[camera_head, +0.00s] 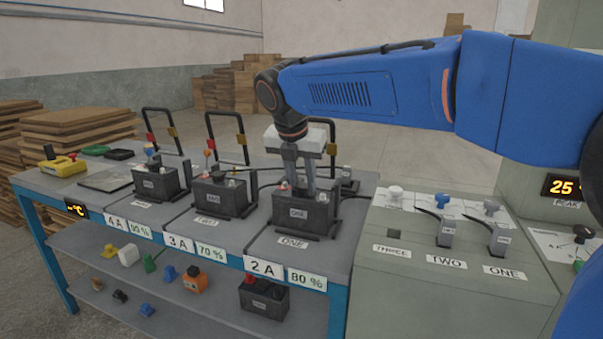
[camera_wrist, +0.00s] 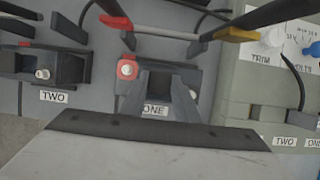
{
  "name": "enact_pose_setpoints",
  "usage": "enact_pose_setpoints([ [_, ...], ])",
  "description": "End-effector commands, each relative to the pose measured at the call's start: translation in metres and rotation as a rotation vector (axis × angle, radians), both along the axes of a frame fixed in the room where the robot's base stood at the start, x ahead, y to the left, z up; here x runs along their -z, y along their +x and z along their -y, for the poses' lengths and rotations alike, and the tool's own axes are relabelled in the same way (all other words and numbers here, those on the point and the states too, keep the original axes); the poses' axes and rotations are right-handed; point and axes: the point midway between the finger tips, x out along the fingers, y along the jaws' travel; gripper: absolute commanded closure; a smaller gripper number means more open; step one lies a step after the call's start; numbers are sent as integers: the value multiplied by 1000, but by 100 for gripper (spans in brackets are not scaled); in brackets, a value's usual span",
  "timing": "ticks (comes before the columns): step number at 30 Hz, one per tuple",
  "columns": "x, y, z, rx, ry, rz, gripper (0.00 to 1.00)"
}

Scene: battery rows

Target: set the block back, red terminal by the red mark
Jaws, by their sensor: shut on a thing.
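A dark block labelled ONE (camera_head: 303,214) is at the front bay marked ONE on the grey bench in the head view. My gripper (camera_head: 301,190) points straight down and is shut on it from above. The red terminal (camera_wrist: 127,69) shows at the block's left in the wrist view. On the upright frame behind, a red mark (camera_wrist: 116,22) is at the left and a yellow mark (camera_wrist: 238,34) at the right. The fingers hide the block's middle. I cannot tell whether its underside touches the bench.
Block TWO (camera_head: 220,196) and another block (camera_head: 158,180) stand in bays to the left with upright frames behind. A grey control console (camera_head: 455,265) with levers is close on the right. A lower shelf (camera_head: 180,300) holds loose parts and a dark block (camera_head: 264,296).

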Motion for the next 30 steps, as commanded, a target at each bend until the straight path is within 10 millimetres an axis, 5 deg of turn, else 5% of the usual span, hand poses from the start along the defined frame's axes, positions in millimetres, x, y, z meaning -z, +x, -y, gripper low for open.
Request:
enact_pose_setpoints([
  [14, 6, 0, 0, 0, 1, 3, 100],
  [15, 9, 0, 0, 0, 0, 0, 70],
  [17, 9, 0, 0, 0, 0, 0, 55],
  [30, 1, -2, -1, 0, 1, 0, 53],
])
